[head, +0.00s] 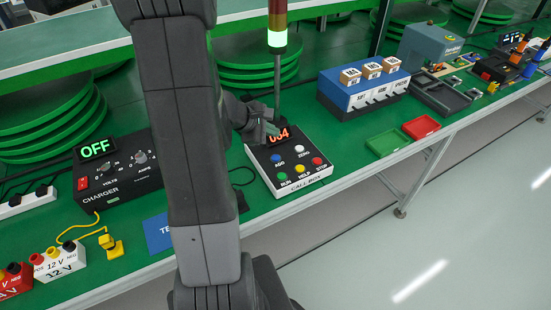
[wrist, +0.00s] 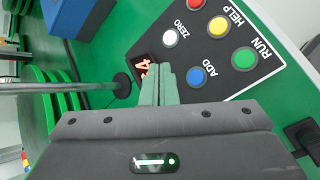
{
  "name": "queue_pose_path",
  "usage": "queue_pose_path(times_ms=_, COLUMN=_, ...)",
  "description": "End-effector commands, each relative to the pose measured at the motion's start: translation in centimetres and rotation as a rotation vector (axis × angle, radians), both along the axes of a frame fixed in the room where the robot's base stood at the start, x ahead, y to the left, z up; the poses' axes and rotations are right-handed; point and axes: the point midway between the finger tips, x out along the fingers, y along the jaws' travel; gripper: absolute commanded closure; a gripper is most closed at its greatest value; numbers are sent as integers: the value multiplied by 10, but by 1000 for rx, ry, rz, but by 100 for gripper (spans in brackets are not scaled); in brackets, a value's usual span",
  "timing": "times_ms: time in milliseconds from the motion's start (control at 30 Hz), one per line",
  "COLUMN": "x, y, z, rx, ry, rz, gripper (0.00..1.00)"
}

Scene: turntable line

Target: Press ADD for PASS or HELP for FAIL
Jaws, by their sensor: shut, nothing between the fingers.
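The call box (head: 290,185) sits near the bench's front edge. Its blue ADD button (head: 276,158) and yellow HELP button (head: 301,169) are uncovered in the head view. In the wrist view, ADD (wrist: 196,76) lies just right of my fingertips and HELP (wrist: 217,27) is farther up. My gripper (head: 268,129) is shut and empty, over the display end of the box. It also shows in the wrist view (wrist: 160,72). The red-lit display (head: 279,135) is partly hidden by my fingers, and its full number is unclear. No PASS or FAIL reading is visible.
White ZERO (head: 299,148), green RUN (head: 284,177) and red STOP (head: 317,161) buttons share the box. A light pole (head: 277,80), lit green, stands behind. A charger (head: 115,175) reading OFF is left; a blue machine (head: 362,85) and empty trays (head: 388,143) are right.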

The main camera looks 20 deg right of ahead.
Motion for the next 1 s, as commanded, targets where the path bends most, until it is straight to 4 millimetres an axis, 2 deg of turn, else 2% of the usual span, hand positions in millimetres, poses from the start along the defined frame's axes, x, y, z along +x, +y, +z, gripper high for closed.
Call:
queue_pose_path(times_ms=33, x=0, y=0, z=-9, rx=0, ry=2, rz=1, gripper=100)
queue_pose_path(times_ms=300, x=-1, y=0, z=-49, rx=1, ry=3, rz=0, gripper=100)
queue_pose_path(times_ms=500, x=0, y=0, z=-69, rx=-1, ry=-1, rz=1, gripper=100)
queue_pose_path(times_ms=667, x=0, y=0, z=-75, rx=0, ry=0, rz=0, gripper=100)
queue_pose_path(times_ms=1000, x=0, y=0, z=-74, rx=0, ry=0, rz=0, gripper=100)
